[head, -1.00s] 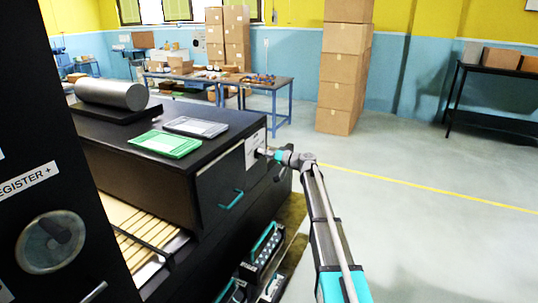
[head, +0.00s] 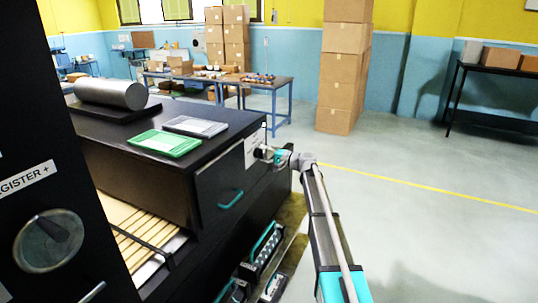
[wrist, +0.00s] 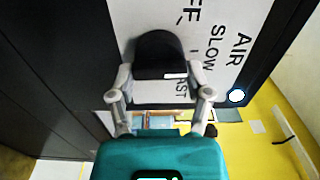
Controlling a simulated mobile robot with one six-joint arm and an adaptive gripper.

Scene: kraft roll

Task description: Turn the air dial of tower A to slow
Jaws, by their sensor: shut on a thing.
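The air dial (wrist: 160,52) is a dark rounded knob on a white label plate (wrist: 215,20) in the wrist view. A short white mark shows at its lower right. The plate reads AIR, SLOW, and partly covered words ending in FF and AST. I cannot tell for sure which word the mark faces. My gripper (wrist: 161,74) has its two grey fingers on either side of the knob, shut on it. In the head view my gripper (head: 268,154) is at the white plate (head: 253,148) on the dark cabinet's end face; the dial is mostly hidden there.
A green tray (head: 165,143) and a grey tray (head: 196,126) lie on the cabinet top, with a metal roll (head: 112,93) behind. A teal handle (head: 231,199) sits below the plate. A large register dial (head: 48,240) is near left. Open floor lies right.

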